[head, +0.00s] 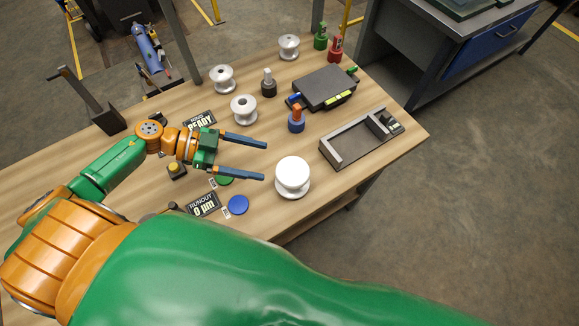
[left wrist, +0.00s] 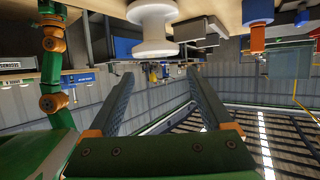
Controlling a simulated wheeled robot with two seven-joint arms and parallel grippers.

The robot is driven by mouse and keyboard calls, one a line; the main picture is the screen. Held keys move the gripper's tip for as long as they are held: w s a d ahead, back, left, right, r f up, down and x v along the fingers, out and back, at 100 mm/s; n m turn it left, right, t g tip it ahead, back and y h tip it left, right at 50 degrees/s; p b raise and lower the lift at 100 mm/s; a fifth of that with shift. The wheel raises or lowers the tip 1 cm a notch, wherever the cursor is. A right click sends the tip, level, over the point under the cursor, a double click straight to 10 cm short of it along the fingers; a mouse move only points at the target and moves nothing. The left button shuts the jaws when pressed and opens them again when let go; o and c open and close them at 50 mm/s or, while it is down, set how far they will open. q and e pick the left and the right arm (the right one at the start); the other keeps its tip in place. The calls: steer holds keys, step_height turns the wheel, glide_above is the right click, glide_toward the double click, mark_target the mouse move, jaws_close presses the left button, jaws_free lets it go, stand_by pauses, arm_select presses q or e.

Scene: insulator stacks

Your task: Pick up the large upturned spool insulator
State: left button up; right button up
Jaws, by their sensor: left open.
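The large white spool insulator (head: 292,172) stands upright near the front edge of the table, its broad round face up. Its lower flange shows below. My left gripper (head: 264,161) is open and empty, with its two blue fingers pointing right toward the spool. The fingertips are a short way left of it and do not appear to touch it. In the left wrist view, which looks upside down, the white spool (left wrist: 152,25) hangs at the top, beyond the spread fingers (left wrist: 157,95). I do not make out my right gripper.
Smaller spools (head: 243,108) stand farther back on the wooden table (head: 150,190). A blue-and-orange piece (head: 296,120) and a dark open tray (head: 345,148) are behind and right of the large spool. A blue disc (head: 238,205) lies in front of my left gripper.

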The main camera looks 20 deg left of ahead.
mark_target(284, 176)
arm_select(q)
steer(key=f+b, duration=0.4)
steer(key=f, duration=0.1)
steer(key=shift+s+d, duration=0.2)
steer(key=shift+s, duration=0.05)
steer(key=shift+w+d+f, duration=0.1)
steer(key=shift+w+d, duration=0.05)
steer(key=shift+d, duration=0.1)
steer(key=p+x, duration=0.1)
steer(key=x, duration=0.5)
steer(key=shift+p, duration=0.3)
steer(key=shift+d+f, duration=0.1)
steer(key=shift+d, duration=0.2)
steer(key=shift+a, duration=0.1)
jaws_close()
arm_select(e)
step_height(284, 176, down, 4)
steer(key=shift+s+r, duration=0.1)
steer(key=shift+r, duration=0.05)
